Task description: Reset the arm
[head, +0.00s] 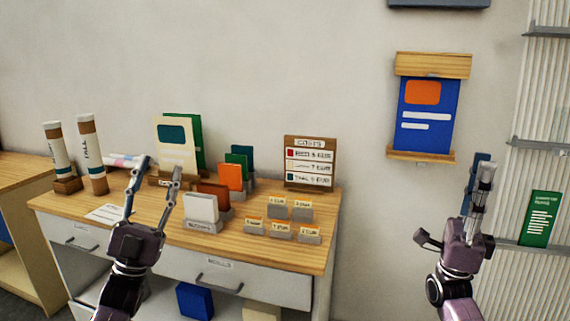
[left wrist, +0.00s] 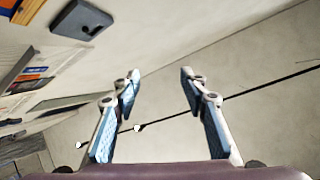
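My left gripper (head: 153,182) is raised in front of the wooden-topped table, its two fingers spread apart with nothing between them. In the left wrist view the same gripper (left wrist: 160,85) shows both fingers wide apart, with only plain wall and ceiling beyond. My right gripper (head: 478,170) is raised at the right, in front of the wall below the blue poster. It is seen nearly edge-on, so its fingers overlap and the gap cannot be judged.
The table (head: 300,245) holds several cards in stands, small labelled blocks, a price board (head: 310,163) and two upright tubes (head: 90,152). A blue poster (head: 427,115) hangs on the wall. A green card (head: 540,218) is at a rack on the right.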

